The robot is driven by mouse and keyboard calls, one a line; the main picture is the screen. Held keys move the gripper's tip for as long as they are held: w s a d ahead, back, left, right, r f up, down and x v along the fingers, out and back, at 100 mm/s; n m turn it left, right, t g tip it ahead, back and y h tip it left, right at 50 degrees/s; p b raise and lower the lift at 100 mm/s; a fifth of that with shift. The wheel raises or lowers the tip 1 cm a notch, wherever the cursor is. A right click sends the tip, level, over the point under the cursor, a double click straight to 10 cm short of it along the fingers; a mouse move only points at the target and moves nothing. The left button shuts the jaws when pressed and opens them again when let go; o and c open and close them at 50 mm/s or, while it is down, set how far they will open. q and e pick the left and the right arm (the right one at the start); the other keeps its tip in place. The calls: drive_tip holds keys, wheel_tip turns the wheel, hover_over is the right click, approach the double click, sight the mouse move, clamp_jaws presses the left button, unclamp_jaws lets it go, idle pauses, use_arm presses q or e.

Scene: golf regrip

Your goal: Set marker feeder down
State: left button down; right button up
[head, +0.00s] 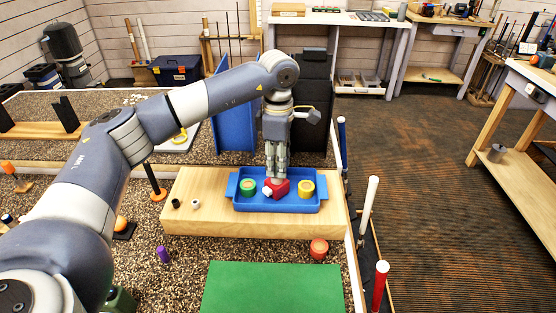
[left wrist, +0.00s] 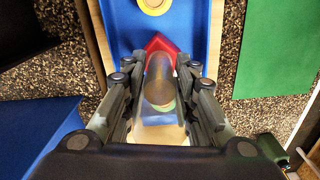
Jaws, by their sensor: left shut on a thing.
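My left gripper (head: 276,176) points straight down over the blue tray (head: 274,207). It is shut on what I take to be the marker feeder, a red piece (head: 278,188) with a pale cylindrical part. In the left wrist view the fingers (left wrist: 160,108) flank this metallic-tan cylinder (left wrist: 159,80), and the red body (left wrist: 162,45) shows behind it. The red piece is inside the tray, between a green ring (head: 248,187) and a yellow ring (head: 306,188). I cannot tell whether its underside touches the tray floor. My right gripper is not in view.
The tray sits on a light wooden block (head: 200,222). Blue (head: 236,115) and dark panels stand behind.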

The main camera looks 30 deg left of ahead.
use_arm(q)
drive_tip(key=shift+f, duration=0.15)
drive_tip(key=c, duration=1.4)
unclamp_jaws()
drive_tip(key=shift+o, duration=0.5)
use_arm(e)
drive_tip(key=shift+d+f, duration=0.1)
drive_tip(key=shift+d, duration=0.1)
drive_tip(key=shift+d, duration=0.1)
use_arm(q)
drive_tip(key=shift+r, duration=0.6)
wheel_tip(320, 180, up, 11)
drive_tip(key=b, duration=0.2)
drive_tip(key=shift+f+b, duration=0.2)
drive_tip(key=shift+b, duration=0.1)
drive_tip(key=shift+r, duration=0.35)
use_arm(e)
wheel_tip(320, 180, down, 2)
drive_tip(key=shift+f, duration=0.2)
